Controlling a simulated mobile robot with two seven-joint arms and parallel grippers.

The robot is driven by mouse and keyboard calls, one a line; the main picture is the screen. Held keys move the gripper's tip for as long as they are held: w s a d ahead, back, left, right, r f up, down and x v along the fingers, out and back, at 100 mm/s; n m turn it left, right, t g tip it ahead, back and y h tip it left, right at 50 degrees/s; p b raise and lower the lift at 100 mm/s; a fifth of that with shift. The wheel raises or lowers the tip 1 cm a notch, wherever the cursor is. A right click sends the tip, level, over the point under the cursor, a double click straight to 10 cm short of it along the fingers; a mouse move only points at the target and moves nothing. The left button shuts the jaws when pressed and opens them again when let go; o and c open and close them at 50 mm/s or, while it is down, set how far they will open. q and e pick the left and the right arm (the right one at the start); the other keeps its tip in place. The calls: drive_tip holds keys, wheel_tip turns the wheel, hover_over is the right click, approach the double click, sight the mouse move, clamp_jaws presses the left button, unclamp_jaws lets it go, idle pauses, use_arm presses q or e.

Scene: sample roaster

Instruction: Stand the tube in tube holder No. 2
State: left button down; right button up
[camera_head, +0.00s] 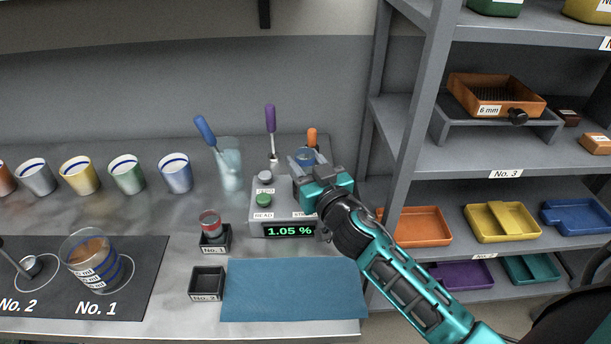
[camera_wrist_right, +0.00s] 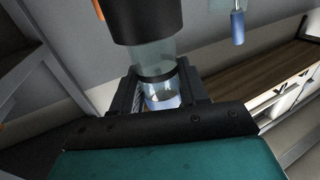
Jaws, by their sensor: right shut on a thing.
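My right gripper (camera_head: 306,168) is at the back of the grey meter, shut on a clear tube. In the right wrist view the tube (camera_wrist_right: 160,88) stands between the fingers (camera_wrist_right: 158,100), with a dark cylindrical part above it. In the head view the gripper mostly hides the tube. Tube holder No. 2 (camera_head: 207,283) is a small black square holder on the bench, empty, left of the blue mat. Tube holder No. 1 (camera_head: 214,240), just behind it, holds a tube with reddish contents (camera_head: 211,224). My left gripper is not in view.
The meter (camera_head: 262,215) displays 1.05 %. The blue mat (camera_head: 290,290) is bare. A clear beaker (camera_head: 92,262) stands on the dark mat at left. Several cups line the back, beside a glass (camera_head: 230,170) with a blue-handled brush. A grey shelf (camera_head: 400,165) rises at right.

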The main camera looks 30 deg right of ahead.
wheel_tip(320, 180, down, 2)
drive_tip(key=shift+s+f, duration=0.15)
drive_tip(key=shift+f, duration=0.1)
clamp_jaws()
drive_tip(key=shift+w+f, duration=0.1)
drive_tip(key=shift+w, duration=0.1)
drive_tip(key=shift+f+b, duration=0.15)
drive_tip(key=shift+b, duration=0.3)
drive_tip(key=o, duration=1.1)
unclamp_jaws()
